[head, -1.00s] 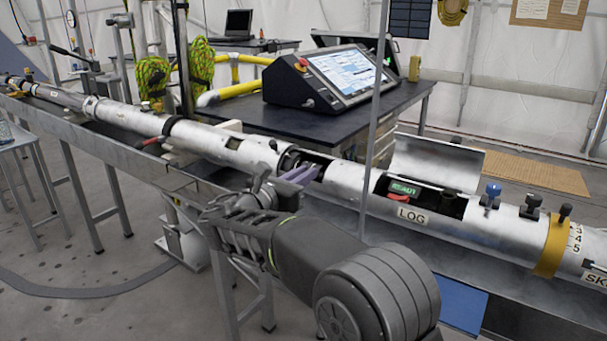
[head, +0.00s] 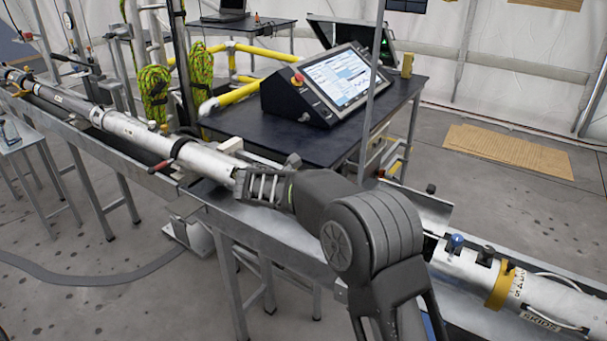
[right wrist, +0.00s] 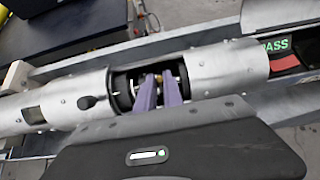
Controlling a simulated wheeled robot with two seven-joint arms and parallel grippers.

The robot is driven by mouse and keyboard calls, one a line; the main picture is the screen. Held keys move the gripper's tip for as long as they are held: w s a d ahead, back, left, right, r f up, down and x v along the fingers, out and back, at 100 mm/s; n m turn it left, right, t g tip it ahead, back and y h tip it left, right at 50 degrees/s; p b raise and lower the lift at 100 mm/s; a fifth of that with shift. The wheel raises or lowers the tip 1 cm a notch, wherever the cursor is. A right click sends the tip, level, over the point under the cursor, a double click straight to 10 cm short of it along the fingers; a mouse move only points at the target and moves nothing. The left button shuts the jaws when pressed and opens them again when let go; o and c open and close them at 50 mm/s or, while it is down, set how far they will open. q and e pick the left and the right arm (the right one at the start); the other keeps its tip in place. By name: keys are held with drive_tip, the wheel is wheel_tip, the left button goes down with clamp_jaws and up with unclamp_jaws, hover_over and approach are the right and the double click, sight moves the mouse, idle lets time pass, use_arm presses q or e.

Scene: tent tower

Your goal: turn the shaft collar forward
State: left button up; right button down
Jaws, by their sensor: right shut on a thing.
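The long silver tube (head: 210,163) lies in its metal trough. In the right wrist view the tube (right wrist: 210,75) has a cut-out window with dark rings and small brass-coloured parts inside. My right gripper (right wrist: 157,78) reaches into this window with its two purple fingers. They are shut on what looks like the shaft collar (right wrist: 158,90), seen only in part between them. In the head view my right arm covers the window, the collar and the fingertips. My left gripper is not in view.
A console with a lit screen (head: 335,80) stands on the dark table (head: 270,135) behind the tube. A yellow band (head: 499,287) and a blue knob (head: 456,242) are on the tube at right. The trough edge (head: 225,215) runs along the near side.

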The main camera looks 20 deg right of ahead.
drive_tip(key=y+p, duration=0.1)
drive_tip(key=p, duration=0.1)
drive_tip(key=d+r+g+y+p, duration=0.1)
drive_tip(key=p, duration=0.1)
drive_tip(key=shift+w+d+r+p, duration=0.15)
drive_tip(key=shift+w+p, duration=0.2)
drive_tip(key=shift+w, duration=0.05)
drive_tip(key=shift+w+d+f+g+y+p, duration=0.25)
drive_tip(key=shift+w+d+g+y+p, duration=0.1)
drive_tip(key=shift+g+y+p, duration=0.4)
drive_tip(key=c, duration=1.5)
unclamp_jaws()
